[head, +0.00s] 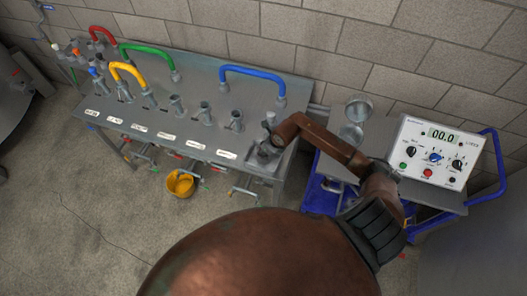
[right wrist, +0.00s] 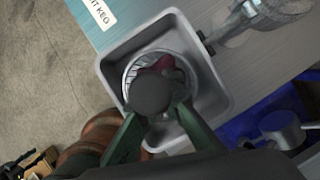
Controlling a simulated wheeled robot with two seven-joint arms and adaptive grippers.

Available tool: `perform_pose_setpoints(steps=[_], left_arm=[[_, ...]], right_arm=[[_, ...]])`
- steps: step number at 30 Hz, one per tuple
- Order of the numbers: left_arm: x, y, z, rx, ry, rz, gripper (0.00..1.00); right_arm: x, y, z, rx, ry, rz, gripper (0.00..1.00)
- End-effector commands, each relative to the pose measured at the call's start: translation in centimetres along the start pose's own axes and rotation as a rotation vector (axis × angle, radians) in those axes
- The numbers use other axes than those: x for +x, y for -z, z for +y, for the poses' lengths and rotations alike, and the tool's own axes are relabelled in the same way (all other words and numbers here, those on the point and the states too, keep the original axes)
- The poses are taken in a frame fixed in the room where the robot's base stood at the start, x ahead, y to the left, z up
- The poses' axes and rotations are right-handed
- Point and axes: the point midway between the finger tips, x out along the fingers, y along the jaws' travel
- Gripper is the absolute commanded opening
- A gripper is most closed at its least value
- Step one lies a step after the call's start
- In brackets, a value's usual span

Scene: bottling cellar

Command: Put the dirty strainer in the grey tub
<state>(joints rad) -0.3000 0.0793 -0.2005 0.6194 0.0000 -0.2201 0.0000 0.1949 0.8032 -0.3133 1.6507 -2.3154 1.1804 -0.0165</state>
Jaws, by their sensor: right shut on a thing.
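The grey tub (right wrist: 212,78) is a square open tray at the right end of the metal bench, beside a label ending in "KEG". In the head view the tub (head: 262,163) is partly covered by my arm. The dirty strainer (right wrist: 133,69) is a round metal mesh with dark red residue, seen inside the tub's outline. A dark round knob-like part in front hides much of it. My right gripper (right wrist: 160,116), green-fingered, is shut on the strainer, over the tub. I cannot tell whether the strainer touches the tub's floor. My left gripper is out of view.
The bench (head: 200,85) carries a blue hose (head: 252,72) and several fittings. A yellow bucket (head: 180,184) stands on the floor below. At right, a blue trolley (head: 322,197) bears a control box (head: 437,152); round metal pieces (head: 358,107) show beside it.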

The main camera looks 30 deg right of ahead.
Motion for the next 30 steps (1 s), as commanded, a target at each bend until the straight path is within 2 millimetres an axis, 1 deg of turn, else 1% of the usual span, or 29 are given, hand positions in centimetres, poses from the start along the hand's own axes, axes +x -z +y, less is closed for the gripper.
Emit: perform_pose_setpoints(steps=[3,15,18,19,26,30], left_arm=[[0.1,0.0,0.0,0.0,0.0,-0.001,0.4],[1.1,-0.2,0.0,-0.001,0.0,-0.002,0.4],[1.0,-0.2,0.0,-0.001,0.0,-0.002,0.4],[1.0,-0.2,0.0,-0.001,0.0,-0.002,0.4],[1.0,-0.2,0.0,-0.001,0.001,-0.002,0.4],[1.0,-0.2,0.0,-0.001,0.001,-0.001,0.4]], right_arm=[[0.0,0.0,0.0,0.0,0.0,-0.001,0.0],[1.1,0.5,0.0,0.0,0.0,0.0,0.0],[1.1,0.4,0.0,0.0,0.0,-0.001,0.0],[1.1,0.5,0.0,0.0,0.0,0.001,0.08],[1.1,0.5,0.0,0.0,0.0,0.0,0.24],[1.1,0.5,0.0,0.0,0.0,0.0,0.24]])
